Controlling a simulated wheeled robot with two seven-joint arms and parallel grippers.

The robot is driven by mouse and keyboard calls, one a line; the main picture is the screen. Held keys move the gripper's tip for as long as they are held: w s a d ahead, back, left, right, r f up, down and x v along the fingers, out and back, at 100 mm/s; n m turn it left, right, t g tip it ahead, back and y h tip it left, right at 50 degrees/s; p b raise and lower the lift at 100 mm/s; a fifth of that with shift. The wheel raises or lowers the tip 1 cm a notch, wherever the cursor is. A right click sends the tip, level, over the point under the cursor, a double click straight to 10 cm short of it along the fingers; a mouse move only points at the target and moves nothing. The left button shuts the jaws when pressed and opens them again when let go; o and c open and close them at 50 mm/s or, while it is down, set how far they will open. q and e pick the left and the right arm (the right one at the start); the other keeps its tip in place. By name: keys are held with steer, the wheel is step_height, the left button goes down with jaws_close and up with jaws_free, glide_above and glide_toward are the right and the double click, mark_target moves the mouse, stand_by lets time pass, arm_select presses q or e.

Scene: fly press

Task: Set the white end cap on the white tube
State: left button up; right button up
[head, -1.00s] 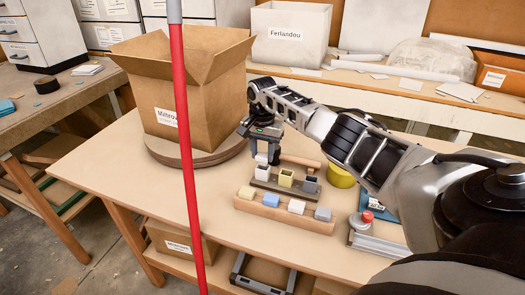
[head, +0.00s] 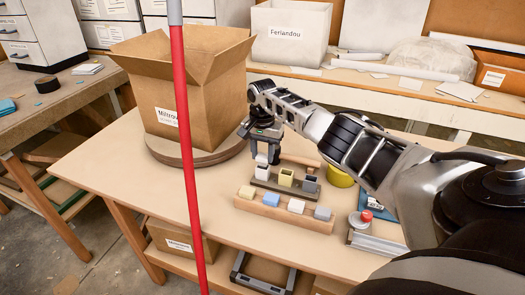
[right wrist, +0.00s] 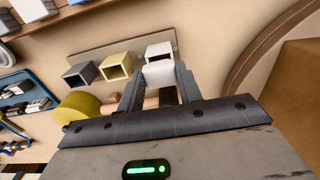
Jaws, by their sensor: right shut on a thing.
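My right gripper (head: 262,157) is shut on the white end cap (right wrist: 159,75), which shows between its fingertips in the right wrist view (right wrist: 158,85). The white tube (right wrist: 160,50) stands at one end of the dark rack, beside a yellow tube (right wrist: 115,66) and a dark grey tube (right wrist: 78,75). The cap appears right at the tube's open end in the right wrist view; I cannot tell whether they touch. In the head view, my fingers point down at the white tube (head: 262,173) and partly hide it. My left gripper is not in view.
A wooden rail (head: 285,215) with several coloured caps lies in front of the rack. A cardboard box (head: 190,95) stands on a round board to the left. A red pole (head: 190,150) crosses the near view. A yellow roll (right wrist: 76,108) lies near the rack.

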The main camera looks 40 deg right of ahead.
steer(key=shift+f, duration=0.3)
stand_by(0.5)
steer(key=shift+f, duration=0.3)
stand_by(0.7)
steer(key=o, duration=1)
steer(key=shift+o, duration=0.3)
steer(key=shift+o, duration=0.6)
steer(key=shift+r, duration=0.15)
